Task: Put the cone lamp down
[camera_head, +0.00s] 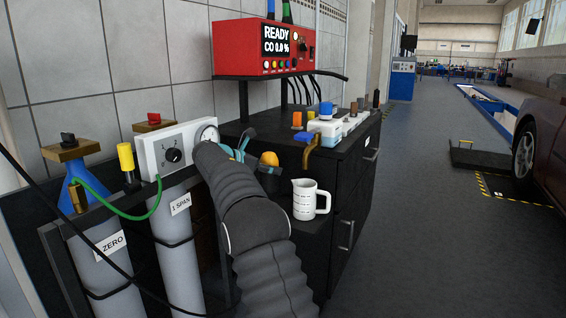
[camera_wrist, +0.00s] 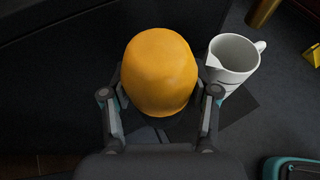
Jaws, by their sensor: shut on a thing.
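The cone lamp, a rounded orange-yellow body (camera_wrist: 158,72), sits between the two fingers of my gripper (camera_wrist: 161,92) in the wrist view. The fingers are shut on it, one on each side. In the head view the lamp's orange top (camera_head: 269,159) shows just past my dark arm, left of the white jug. My arm hides most of my gripper there. The lamp's underside is hidden, and I cannot tell whether it touches the surface below.
A white measuring jug (camera_head: 311,199) stands close to the lamp's right, on a low dark surface; it also shows in the wrist view (camera_wrist: 231,62). A black cabinet (camera_head: 345,185) with several small fittings on top stands behind. Grey gas cylinders (camera_head: 180,245) stand at left.

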